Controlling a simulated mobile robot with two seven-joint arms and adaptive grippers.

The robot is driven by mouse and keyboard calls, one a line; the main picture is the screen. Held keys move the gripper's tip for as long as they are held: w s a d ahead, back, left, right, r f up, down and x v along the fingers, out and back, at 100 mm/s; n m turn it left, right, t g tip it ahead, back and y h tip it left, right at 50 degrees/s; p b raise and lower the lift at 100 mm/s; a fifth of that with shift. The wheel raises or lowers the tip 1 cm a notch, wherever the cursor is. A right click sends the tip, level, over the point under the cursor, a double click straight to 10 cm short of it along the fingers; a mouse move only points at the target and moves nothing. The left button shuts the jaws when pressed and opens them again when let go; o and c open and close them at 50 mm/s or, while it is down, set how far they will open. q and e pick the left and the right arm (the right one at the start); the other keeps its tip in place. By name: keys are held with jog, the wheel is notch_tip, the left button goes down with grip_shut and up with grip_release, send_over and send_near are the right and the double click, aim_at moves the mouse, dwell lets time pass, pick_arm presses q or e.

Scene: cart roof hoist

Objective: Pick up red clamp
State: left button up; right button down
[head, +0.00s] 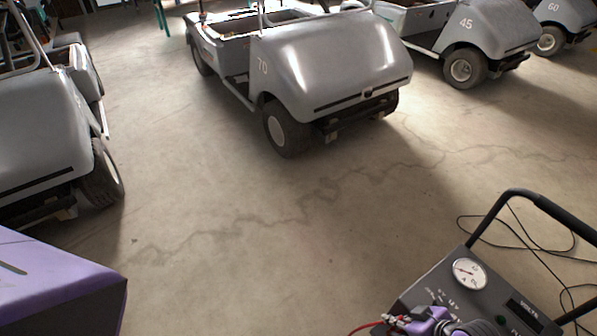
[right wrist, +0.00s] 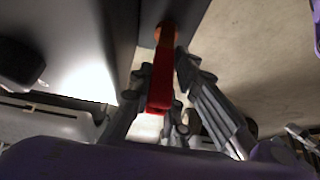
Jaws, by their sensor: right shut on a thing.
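The red clamp (right wrist: 160,88) is between the fingers of my right gripper (right wrist: 161,70) in the right wrist view, with a copper-orange part (right wrist: 166,36) beyond the fingertips. The fingers are closed on its red body. In the head view, my purple right gripper (head: 402,321) is at the bottom edge, over the near left side of a dark grey charger (head: 440,287). A red cable (head: 364,326) shows just left of the gripper. The clamp itself is hard to make out there. My left gripper is not in view.
The charger has a round white gauge (head: 469,273) and a black tube handle (head: 519,194). Black cable loops (head: 573,246) lie at the right. Grey cart 70 (head: 333,62) stands ahead, another cart (head: 38,130) at left. The concrete floor between (head: 215,215) is clear.

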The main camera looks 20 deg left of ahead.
jog(key=shift+r, duration=0.65)
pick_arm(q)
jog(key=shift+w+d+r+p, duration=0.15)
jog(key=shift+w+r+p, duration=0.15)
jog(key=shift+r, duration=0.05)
pick_arm(e)
jog(key=s+r, duration=1.1)
jog(key=s, duration=0.3)
jog(key=shift+d+r, duration=0.25)
jog(key=shift+r, duration=0.1)
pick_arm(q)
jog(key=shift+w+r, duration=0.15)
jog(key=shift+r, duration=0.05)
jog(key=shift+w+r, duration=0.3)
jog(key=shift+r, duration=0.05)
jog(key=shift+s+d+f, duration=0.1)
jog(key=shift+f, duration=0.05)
